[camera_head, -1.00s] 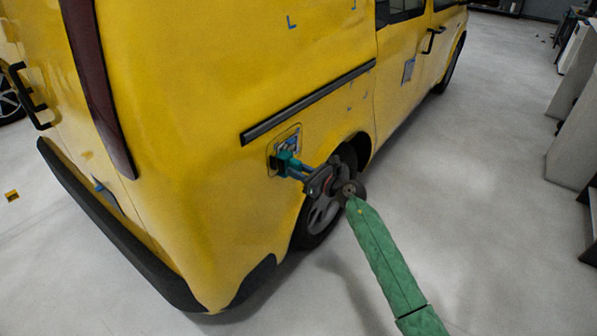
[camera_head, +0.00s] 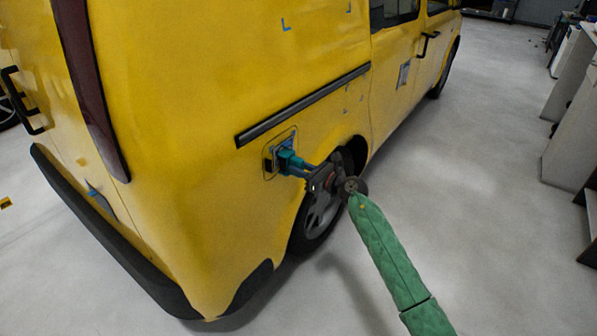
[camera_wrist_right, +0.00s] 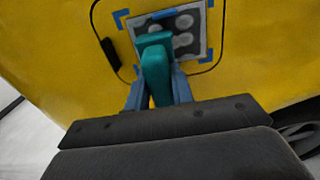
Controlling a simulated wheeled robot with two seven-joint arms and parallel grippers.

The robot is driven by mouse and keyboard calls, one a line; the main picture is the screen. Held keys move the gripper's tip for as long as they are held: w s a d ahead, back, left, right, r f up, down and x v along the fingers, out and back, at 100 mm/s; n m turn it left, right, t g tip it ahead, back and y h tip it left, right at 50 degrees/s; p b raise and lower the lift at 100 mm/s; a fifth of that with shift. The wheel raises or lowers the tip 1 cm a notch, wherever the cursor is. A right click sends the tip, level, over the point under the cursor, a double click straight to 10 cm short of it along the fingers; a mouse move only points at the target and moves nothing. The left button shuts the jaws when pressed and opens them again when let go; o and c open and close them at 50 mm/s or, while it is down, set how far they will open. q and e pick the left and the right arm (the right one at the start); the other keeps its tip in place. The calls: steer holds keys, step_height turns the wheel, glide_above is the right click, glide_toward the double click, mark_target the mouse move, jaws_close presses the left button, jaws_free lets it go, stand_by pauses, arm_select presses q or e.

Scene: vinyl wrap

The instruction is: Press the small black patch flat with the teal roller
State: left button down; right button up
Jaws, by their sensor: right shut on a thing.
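The teal roller (camera_head: 289,160) is in my right gripper (camera_head: 299,167), which is shut on it beside the yellow van's flank. In the right wrist view the teal roller (camera_wrist_right: 155,62) sits between the blue fingers of the right gripper (camera_wrist_right: 158,88) and overlaps the lower left part of the small dark patch (camera_wrist_right: 186,33). The patch has pale rounded shapes and lies inside blue corner marks on the fuel-flap panel. In the head view the roller mostly hides it. I cannot tell whether the roller touches the patch. My left gripper is not in view.
The yellow van (camera_head: 220,90) fills the left and middle, with a black side rail (camera_head: 300,105) above the panel and a rear wheel (camera_head: 318,212) below it. Another patch (camera_head: 403,75) is farther along the side. Grey benches (camera_head: 575,140) stand at right; the floor between is clear.

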steer(key=shift+w+d, duration=0.35)
steer(key=shift+w, duration=0.15)
steer(key=shift+b, duration=0.35)
steer(key=shift+w+d+b, duration=0.6)
steer(key=shift+w+d, duration=0.05)
steer(key=shift+w, duration=0.2)
steer(key=shift+w, duration=0.1)
steer(key=shift+w+d+b, duration=0.65)
steer(key=shift+w+b, duration=0.15)
